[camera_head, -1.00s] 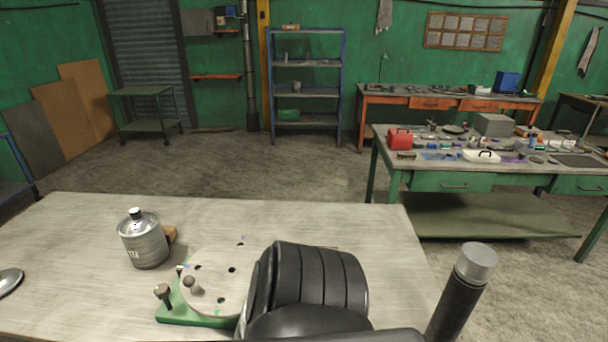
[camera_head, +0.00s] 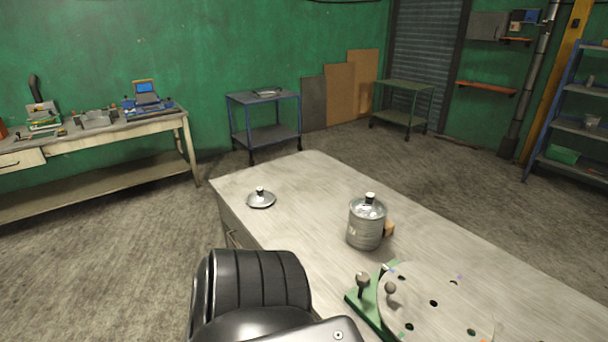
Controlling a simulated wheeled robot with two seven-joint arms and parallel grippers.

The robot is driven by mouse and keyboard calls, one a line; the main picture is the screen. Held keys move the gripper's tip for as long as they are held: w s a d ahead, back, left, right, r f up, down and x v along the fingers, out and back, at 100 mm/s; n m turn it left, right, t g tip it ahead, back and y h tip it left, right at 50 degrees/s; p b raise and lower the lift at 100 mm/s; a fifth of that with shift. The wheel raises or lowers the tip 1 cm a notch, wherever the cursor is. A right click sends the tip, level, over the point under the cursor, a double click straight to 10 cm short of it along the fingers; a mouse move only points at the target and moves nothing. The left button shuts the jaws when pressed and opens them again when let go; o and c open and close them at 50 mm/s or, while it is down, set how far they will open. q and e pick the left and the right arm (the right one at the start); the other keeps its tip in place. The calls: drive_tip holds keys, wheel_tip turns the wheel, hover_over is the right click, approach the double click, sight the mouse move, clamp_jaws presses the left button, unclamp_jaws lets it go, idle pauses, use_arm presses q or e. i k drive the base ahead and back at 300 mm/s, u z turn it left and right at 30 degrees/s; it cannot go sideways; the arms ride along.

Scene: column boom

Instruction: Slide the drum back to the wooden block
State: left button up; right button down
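The drum (camera_head: 366,226), a silvery metal can with a black cap, stands upright on the pale worktable (camera_head: 300,203). The wooden block (camera_head: 389,229) shows only in part, behind the drum at its right side. The drum hides the rest of it, so I cannot tell whether the two touch. One of my dark arms covers the bottom middle of the view. Neither of my grippers can be seen.
A green fixture with a round perforated plate (camera_head: 437,303) and knobs is at the lower right. The tabletop between lid and drum is clear. A blue cart (camera_head: 264,98) stands beyond.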

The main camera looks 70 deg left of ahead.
sight(362, 234)
drive_tip(key=u, duration=2.2)
